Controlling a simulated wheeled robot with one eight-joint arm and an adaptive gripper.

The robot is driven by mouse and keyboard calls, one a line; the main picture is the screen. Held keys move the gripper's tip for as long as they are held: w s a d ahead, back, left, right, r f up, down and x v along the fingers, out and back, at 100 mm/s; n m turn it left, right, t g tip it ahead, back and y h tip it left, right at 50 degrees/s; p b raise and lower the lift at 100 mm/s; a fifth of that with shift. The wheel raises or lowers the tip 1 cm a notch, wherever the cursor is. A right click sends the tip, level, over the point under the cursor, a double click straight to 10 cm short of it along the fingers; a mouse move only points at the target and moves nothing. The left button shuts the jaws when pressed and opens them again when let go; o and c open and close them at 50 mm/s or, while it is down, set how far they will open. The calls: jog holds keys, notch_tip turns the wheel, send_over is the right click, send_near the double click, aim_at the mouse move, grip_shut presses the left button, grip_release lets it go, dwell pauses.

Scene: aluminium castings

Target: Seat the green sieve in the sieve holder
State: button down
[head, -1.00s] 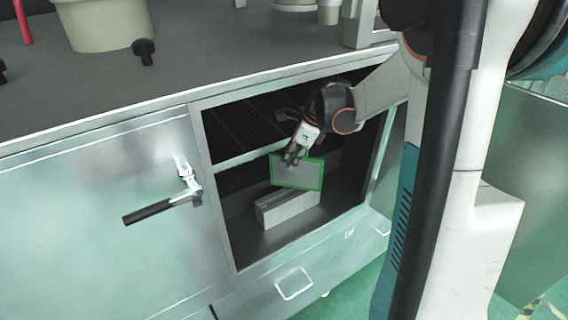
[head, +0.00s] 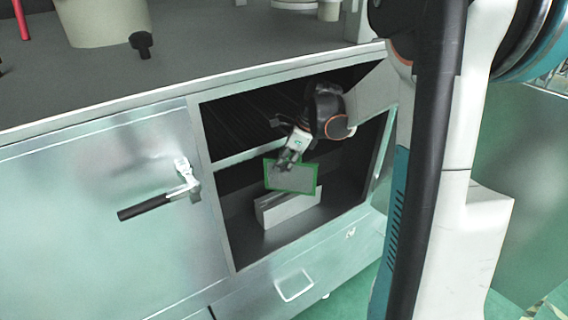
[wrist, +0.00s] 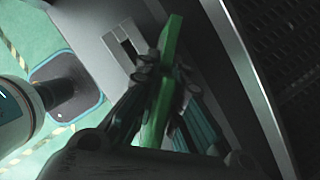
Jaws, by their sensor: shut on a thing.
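The green sieve (head: 291,177) is a flat mesh panel with a green rim, held upright inside the open cabinet. My gripper (head: 285,163) is shut on its upper edge. In the wrist view the sieve (wrist: 171,45) shows edge-on between the fingers of my gripper (wrist: 165,85). The sieve holder (head: 287,210) is a light grey block with a slot along its top, standing on the cabinet floor. The sieve is just above and behind its top in the head view; I cannot tell whether they touch.
A dark ribbed shelf (head: 240,127) lies above and to the left of the sieve. A closed door with a black-handled latch (head: 145,207) is to the left. A drawer (head: 294,285) sits below.

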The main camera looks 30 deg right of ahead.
aim_at(289, 157)
jog(key=c, duration=1.7)
grip_release()
jog(key=shift+r+p, duration=0.4)
jog(key=shift+r, duration=0.1)
jog(key=shift+s+d+r+p, duration=0.5)
jog(key=shift+d+r+p, duration=0.1)
jog(key=shift+r, duration=0.25)
jog(key=shift+s+d+f+p, duration=0.15)
jog(key=shift+s+d+p, duration=0.65)
jog(key=shift+s+d, duration=3.1)
jog(key=shift+w, duration=0.1)
